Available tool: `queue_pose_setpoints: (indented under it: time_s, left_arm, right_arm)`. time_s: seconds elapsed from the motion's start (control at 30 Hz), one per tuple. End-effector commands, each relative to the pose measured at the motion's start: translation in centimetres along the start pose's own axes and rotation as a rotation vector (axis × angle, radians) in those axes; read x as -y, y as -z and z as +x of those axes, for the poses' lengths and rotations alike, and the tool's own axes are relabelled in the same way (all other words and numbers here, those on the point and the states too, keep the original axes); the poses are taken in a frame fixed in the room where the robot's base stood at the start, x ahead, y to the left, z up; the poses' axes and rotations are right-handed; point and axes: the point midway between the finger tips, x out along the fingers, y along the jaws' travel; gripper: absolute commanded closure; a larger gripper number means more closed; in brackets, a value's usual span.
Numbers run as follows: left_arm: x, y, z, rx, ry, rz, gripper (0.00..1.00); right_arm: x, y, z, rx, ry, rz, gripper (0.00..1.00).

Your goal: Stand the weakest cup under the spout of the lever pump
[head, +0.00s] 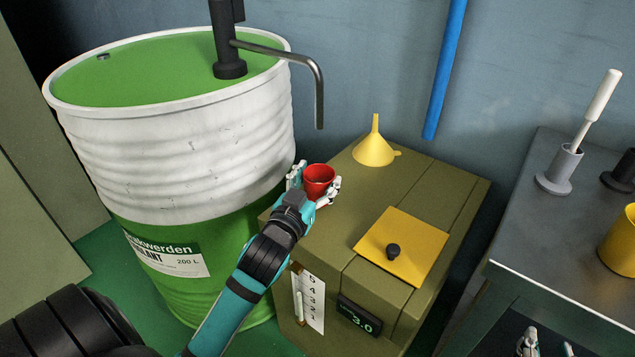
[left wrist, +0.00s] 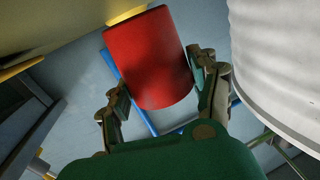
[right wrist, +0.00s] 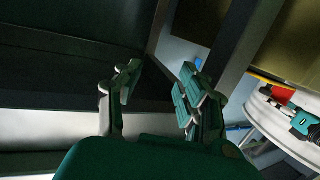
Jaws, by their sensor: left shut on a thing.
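A red cup (head: 319,180) is upright, open end up, between the fingers of my left gripper (head: 314,188). The left wrist view also shows the red cup (left wrist: 150,60) between the two fingers of the left gripper (left wrist: 163,92). The lever pump (head: 228,45) stands on the drum lid. Its spout (head: 319,95) bends down, and its end appears above the cup in the head view. I cannot tell whether the cup touches the olive cabinet top. My right gripper (head: 547,346) is low at the bottom right; the right wrist view shows the right gripper (right wrist: 155,85) open and empty.
The drum (head: 180,150) is green and white. The olive cabinet (head: 330,235) bears a yellow funnel (head: 375,147) and a yellow plate (head: 415,250) with a black knob. On the grey bench (head: 540,240) are a grey holder (head: 560,170) with a white-handled tool and a yellow container (head: 618,242).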

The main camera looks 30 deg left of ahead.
Motion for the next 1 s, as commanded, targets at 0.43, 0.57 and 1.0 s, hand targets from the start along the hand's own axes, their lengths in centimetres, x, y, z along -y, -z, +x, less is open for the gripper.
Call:
queue_pose_setpoints:
  time_s: [0.43, 0.57, 1.0]
  left_arm:
    - [0.0, -0.3, 0.0, 0.001, 0.0, 0.0, 0.72]
    - [0.0, -0.7, 0.0, 0.001, 0.0, 0.0, 0.72]
    - [-0.1, -1.6, 0.0, 0.008, 0.0, -0.002, 0.27]
  right_arm:
    - [0.1, 0.6, 0.1, -0.033, 0.002, 0.001, 0.6]
    - [0.1, 0.9, 0.1, -0.054, 0.003, 0.001, 0.6]
    - [0.3, 1.8, 0.1, -0.1, 0.007, 0.002, 0.6]
